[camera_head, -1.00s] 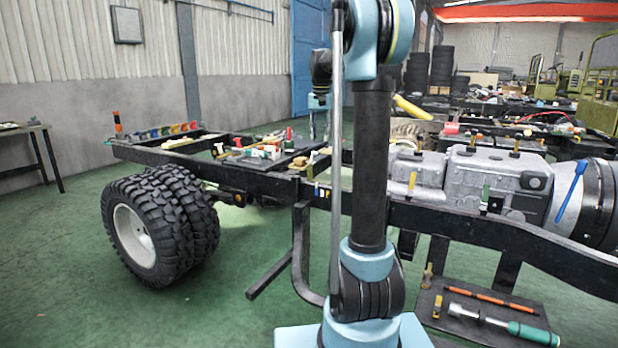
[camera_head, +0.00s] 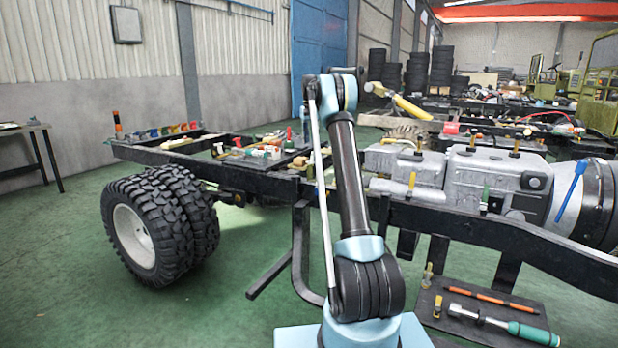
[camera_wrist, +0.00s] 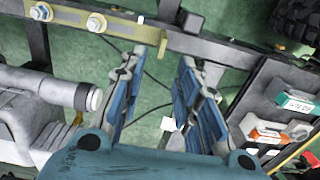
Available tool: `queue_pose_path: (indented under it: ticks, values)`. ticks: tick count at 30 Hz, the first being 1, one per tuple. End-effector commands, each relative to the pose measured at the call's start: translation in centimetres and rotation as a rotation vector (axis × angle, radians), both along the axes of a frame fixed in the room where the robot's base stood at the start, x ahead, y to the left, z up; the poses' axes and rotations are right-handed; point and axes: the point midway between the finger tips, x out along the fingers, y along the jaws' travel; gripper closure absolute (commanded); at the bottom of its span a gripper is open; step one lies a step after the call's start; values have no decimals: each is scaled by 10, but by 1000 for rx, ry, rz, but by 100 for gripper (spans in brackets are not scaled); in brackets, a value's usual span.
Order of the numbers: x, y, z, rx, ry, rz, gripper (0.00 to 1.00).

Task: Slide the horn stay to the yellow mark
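In the wrist view my gripper (camera_wrist: 158,88) is open. Its two blue-padded fingers stand well apart, with nothing held between them. Just beyond the fingertips a tan-yellow flat bar (camera_wrist: 130,25) with bolts runs across the top of the view, on or beside a dark frame rail. This may be the horn stay, but I cannot tell for sure. A small white piece (camera_wrist: 168,124) shows between the fingers, low in the gap. I cannot make out a separate yellow mark. In the head view my arm hides part of the frame, and the gripper does not show clearly.
The black chassis rail (camera_head: 440,222) runs across the head view. A grey gearbox (camera_head: 490,180) sits behind it. Dual tyres (camera_head: 165,222) stand at left. A tool board (camera_head: 480,342) lies at lower right.

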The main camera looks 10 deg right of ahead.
Motion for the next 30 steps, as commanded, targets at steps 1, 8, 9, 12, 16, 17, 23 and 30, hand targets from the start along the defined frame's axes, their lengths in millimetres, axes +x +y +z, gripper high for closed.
queue_pose_path:
  ticks: [1,8,9,12,16,17,23,30]
  values:
    - [6,0,-5,0,2,-5,70]
    - [15,0,-17,0,5,-18,70]
    - [16,0,-20,0,5,-19,70]
    - [15,0,-31,0,5,-18,70]
    - [15,0,-52,0,5,-18,70]
    - [15,0,-58,0,5,-18,70]
    - [15,0,-93,0,5,-18,70]
    - [15,0,-135,0,5,-18,70]
